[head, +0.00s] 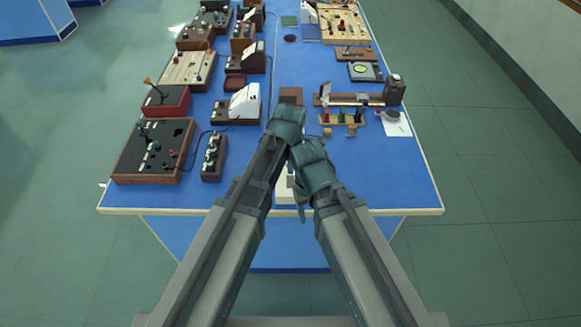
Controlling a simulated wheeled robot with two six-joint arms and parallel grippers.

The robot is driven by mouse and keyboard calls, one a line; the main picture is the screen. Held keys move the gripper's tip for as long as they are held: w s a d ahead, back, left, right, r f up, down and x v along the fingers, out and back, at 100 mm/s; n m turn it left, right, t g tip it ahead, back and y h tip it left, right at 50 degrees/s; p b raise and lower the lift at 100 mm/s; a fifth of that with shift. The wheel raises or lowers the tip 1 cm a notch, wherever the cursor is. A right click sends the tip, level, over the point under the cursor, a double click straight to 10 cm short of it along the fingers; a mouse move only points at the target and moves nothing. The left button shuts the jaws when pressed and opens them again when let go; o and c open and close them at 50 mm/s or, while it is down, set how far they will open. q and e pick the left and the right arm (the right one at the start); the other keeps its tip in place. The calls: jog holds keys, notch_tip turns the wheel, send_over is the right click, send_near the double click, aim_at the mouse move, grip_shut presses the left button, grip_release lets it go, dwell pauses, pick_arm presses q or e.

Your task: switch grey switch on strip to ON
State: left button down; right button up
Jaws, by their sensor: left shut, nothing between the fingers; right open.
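A narrow dark wooden strip (213,157) with several small switches or knobs lies on the blue bench, left of my arms. I cannot tell which switch is grey or how it is set. My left gripper (287,118) is shut and empty over the middle of the bench, right of the strip and clear of it. My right gripper (309,170) is open and empty, close below the left one. Both sets of fingertips are mostly hidden by my own wrists.
A large dark panel (152,150) stands just left of the strip, with a cable between them. A red-based box (166,101) and a white-topped instrument (242,104) lie behind. A wooden rail device (350,100) stands at right. The bench's front right is clear.

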aim_at(290, 178)
pick_arm(q)
jog(key=f+b, duration=0.2)
jog(key=f, duration=0.2)
jog(key=shift+w+b, duration=0.25)
jog(key=shift+b, duration=0.15)
jog(key=shift+r, duration=0.1)
jog(key=shift+w+f, duration=0.2)
jog(key=shift+w, duration=0.05)
jog(key=shift+s+g, duration=0.2)
jog(key=shift+g, duration=0.1)
jog(key=shift+s, duration=0.15)
